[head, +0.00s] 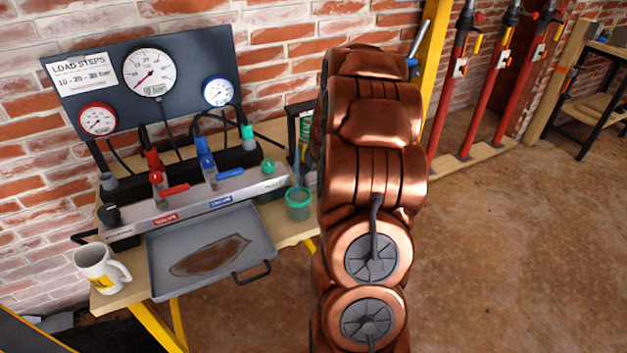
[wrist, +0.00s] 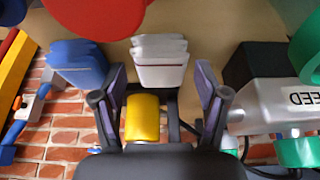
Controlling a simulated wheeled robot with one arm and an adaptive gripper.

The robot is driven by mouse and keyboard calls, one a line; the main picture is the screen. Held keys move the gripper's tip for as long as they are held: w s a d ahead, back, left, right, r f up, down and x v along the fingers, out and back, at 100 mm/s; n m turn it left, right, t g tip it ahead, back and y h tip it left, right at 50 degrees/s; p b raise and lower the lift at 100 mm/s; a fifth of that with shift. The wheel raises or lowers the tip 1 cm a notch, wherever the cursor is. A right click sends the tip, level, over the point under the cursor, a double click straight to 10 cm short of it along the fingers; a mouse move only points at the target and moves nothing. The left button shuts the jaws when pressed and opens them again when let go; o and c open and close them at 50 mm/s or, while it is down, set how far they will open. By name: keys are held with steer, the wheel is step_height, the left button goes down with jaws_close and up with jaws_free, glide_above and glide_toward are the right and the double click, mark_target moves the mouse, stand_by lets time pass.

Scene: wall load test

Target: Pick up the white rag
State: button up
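The white rag (wrist: 160,58), a folded stack, shows in the wrist view at upper centre. My gripper (wrist: 160,76) is open, with one dark finger on each side of the picture's middle. The rag lies between and just beyond the fingertips, with visible gaps on both sides. I cannot tell how far ahead of the fingertips it is. In the head view my copper arm hides both the gripper and the rag.
A folded blue rag (wrist: 78,63) lies left of the white one. A yellow cylinder (wrist: 142,118) shows between the finger bases. A red round thing (wrist: 95,12) is above. The bench holds a grey tray (head: 167,287), a mug (head: 98,268) and a gauge panel (head: 185,92).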

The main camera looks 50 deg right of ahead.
mark_target(314, 178)
steer(key=c, duration=0.8)
steer(key=shift+r, duration=0.1)
step_height(314, 178, up, 10)
steer(key=shift+f+b, duration=0.1)
steer(key=shift+b, duration=0.6)
